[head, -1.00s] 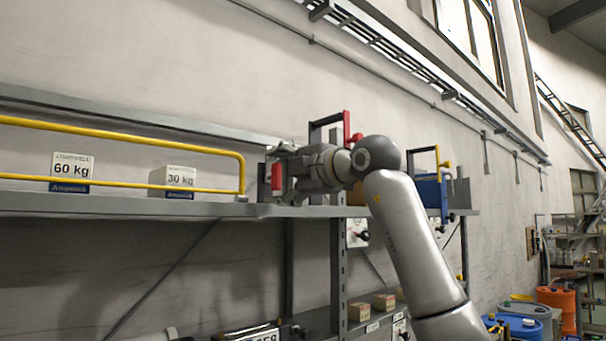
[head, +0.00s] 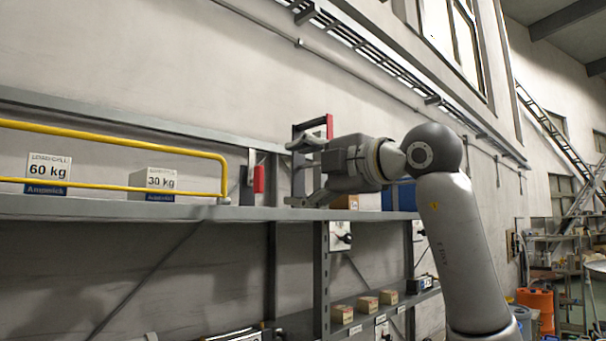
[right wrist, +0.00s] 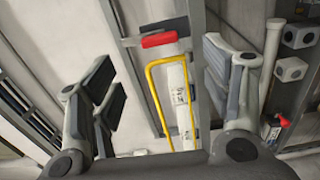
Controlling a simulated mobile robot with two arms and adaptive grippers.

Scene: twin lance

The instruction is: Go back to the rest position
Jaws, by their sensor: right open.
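My right gripper (head: 296,172) is open and empty in the head view, its fingers pointing left in front of the shelf. A red-handled grey lever (head: 258,179) stands just left of the fingertips, apart from them. In the right wrist view, the red handle (right wrist: 159,40) shows beyond the gap between the two spread fingers (right wrist: 165,95). Nothing lies between the fingers. My left gripper is not in view.
The upper shelf (head: 120,208) has a yellow rail (head: 110,132) before a 60 kg box (head: 47,173) and a 30 kg box (head: 152,183). Another red-handled frame (head: 328,122) stands behind my right gripper. Small boxes (head: 367,305) sit on the lower shelf.

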